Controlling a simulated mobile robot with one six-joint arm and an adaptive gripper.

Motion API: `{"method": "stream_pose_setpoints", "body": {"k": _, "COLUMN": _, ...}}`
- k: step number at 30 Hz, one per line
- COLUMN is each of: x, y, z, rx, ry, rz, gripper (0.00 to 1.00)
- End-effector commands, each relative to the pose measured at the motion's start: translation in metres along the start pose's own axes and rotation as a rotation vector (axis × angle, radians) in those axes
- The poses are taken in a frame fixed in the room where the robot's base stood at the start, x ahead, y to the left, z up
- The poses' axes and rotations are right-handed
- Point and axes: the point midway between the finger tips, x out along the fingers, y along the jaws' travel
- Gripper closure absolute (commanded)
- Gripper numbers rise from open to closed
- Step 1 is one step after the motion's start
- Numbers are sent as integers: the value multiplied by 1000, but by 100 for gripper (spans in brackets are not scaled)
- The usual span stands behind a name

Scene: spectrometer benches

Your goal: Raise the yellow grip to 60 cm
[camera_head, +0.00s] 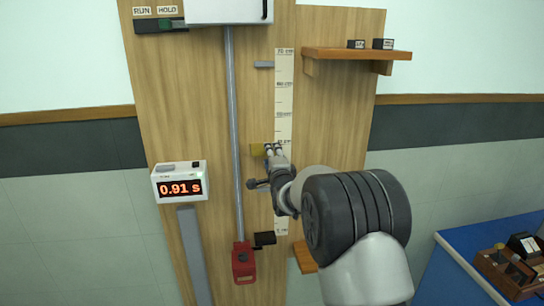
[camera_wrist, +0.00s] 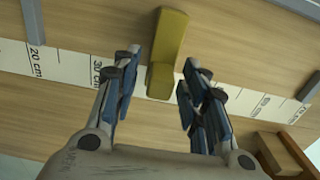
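The yellow grip (camera_head: 258,150) sticks out beside the vertical centimetre scale (camera_head: 284,100), near the 40 cm mark. In the wrist view the yellow grip (camera_wrist: 167,50) lies between the two fingers of my gripper (camera_wrist: 160,80). The fingers are apart, with a gap visible on the left side of the grip and the right finger close to its other side. In the head view my gripper (camera_head: 273,152) is at the grip's right end and partly hides it. The scale also crosses the wrist view (camera_wrist: 68,66).
A grey tab (camera_head: 263,64) sits above the grip beside the scale. A metal rod (camera_head: 234,130) runs down to a red block (camera_head: 243,262) at left. A timer (camera_head: 180,182) reads 0.91 s. A wooden shelf (camera_head: 350,54) juts out at upper right. A RUN/HOLD switch (camera_head: 168,25) is top left.

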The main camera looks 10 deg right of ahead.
Motion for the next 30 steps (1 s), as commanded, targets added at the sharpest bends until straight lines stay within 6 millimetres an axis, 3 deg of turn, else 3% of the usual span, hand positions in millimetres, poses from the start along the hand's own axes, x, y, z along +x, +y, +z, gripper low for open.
{"method": "stream_pose_setpoints", "body": {"k": 19, "x": 0, "y": -1, "z": 0, "rx": 0, "ry": 0, "rz": -1, "gripper": 99}}
{"method": "stream_pose_setpoints", "body": {"k": 30, "x": 0, "y": -1, "z": 0, "rx": 0, "ry": 0, "rz": -3, "gripper": 100}}
